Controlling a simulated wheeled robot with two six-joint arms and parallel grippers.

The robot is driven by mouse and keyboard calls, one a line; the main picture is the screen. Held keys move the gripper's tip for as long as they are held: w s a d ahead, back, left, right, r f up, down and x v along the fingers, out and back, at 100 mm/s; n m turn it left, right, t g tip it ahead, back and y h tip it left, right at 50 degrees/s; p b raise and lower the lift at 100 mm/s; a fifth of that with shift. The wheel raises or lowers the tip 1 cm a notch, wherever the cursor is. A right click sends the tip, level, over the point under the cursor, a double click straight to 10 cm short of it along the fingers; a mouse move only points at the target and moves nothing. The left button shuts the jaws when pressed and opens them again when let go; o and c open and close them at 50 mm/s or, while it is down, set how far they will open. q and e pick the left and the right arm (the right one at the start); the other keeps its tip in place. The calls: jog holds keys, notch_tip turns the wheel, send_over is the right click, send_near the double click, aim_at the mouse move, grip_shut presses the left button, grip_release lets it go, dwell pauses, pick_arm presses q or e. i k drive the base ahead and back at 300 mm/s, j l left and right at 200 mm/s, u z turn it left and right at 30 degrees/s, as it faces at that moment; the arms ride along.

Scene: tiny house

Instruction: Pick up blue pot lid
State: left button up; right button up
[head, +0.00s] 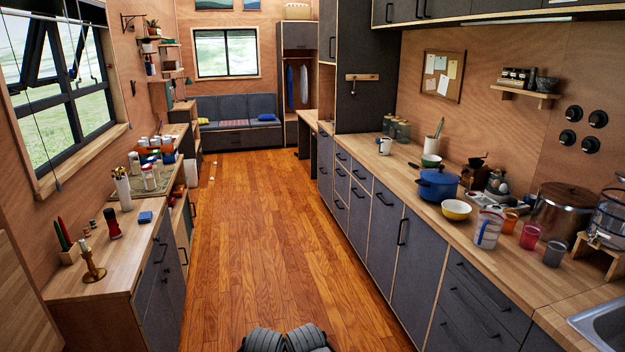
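A blue pot (438,188) stands on the right-hand wooden counter. Its blue lid (439,176) sits on top of it, with a small knob that is hard to make out. The pot is beyond the yellow bowl and near the counter's front edge. Neither of my grippers shows in the head view, and nothing touches the lid.
A white mug (385,146) stands farther back.

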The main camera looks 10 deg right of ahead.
aim_at(440, 177)
jog(key=i+z, duration=0.25)
jog(key=i, duration=0.35)
jog(key=i+z, duration=0.25)
jog(key=i, duration=0.4)
jog(key=i+j+z, duration=0.25)
jog(key=i, duration=0.35)
jog(key=i+j+z, duration=0.15)
jog(key=i+z, duration=0.35)
jog(key=i, duration=0.3)
